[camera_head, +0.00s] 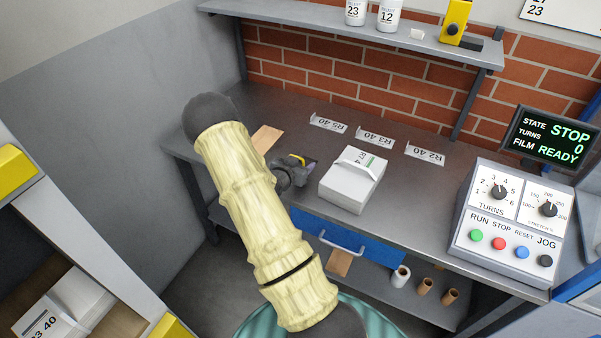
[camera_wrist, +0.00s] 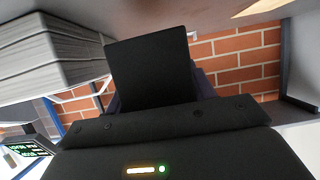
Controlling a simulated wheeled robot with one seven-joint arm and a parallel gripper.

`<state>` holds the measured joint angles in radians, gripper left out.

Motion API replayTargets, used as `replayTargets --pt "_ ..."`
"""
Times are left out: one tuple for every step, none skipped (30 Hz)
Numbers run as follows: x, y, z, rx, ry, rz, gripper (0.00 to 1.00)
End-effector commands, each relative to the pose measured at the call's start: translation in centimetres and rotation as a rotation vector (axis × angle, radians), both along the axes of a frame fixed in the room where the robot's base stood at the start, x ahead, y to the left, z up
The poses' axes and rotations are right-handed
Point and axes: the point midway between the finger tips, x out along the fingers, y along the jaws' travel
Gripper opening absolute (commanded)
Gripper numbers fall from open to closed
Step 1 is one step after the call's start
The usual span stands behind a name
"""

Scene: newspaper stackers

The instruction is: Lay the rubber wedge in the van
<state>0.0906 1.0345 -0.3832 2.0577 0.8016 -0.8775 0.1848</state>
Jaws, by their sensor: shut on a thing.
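My gripper (camera_head: 292,172) is low over the grey bench, just left of a white paper bundle (camera_head: 350,185). In the wrist view a dark, flat-faced block (camera_wrist: 150,72) stands up at the jaws; it looks like the rubber wedge, and my gripper is shut on it. Its far side and the fingertips are hidden. In the head view the wedge cannot be made out clearly beside the gripper. What appears to be the van's open load space (camera_head: 128,282) is at the lower left, with a labelled bundle (camera_head: 45,318) inside.
The bench (camera_head: 420,185) carries label cards (camera_head: 375,138) and a control box (camera_head: 510,220) at right. A shelf (camera_head: 330,22) with white pots hangs above. Rolls (camera_head: 425,286) sit on the lower shelf. A grey wall (camera_head: 100,110) stands left of the bench.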

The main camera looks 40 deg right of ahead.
Motion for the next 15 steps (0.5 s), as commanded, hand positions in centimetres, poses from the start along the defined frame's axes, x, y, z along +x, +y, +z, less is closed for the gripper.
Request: replayTargets --pt "0.0 0.0 -0.3 -0.001 0.001 -0.001 0.21" --pt "0.0 0.0 -0.6 -0.001 0.001 -0.001 0.21" --pt "0.0 -0.1 -1.1 0.0 0.001 -0.001 0.21" --pt "-0.1 -0.1 -1.6 0.0 0.003 -0.001 0.21" --pt "-0.1 -0.1 -2.0 0.0 0.003 -0.001 0.21" --pt "-0.1 -0.1 -2.6 0.0 0.004 -0.001 0.21" --pt "0.0 -0.1 -2.9 -0.001 0.002 0.0 0.21" --pt "0.0 0.0 -3.3 0.0 0.001 0.0 0.21" --pt "0.0 0.0 -3.6 -0.001 0.0 0.0 0.21" --pt "0.0 0.0 -3.8 -0.001 0.0 0.0 0.21" --pt "0.0 0.0 -3.9 -0.001 0.0 0.0 0.21" --pt "0.0 0.0 -4.0 -0.001 -0.001 0.0 0.21" --pt "0.0 0.0 -4.0 -0.001 -0.001 0.0 0.21" --pt "0.0 0.0 -4.0 -0.001 -0.001 0.0 0.21" --pt "0.0 0.0 -4.0 -0.001 -0.001 0.0 0.21"
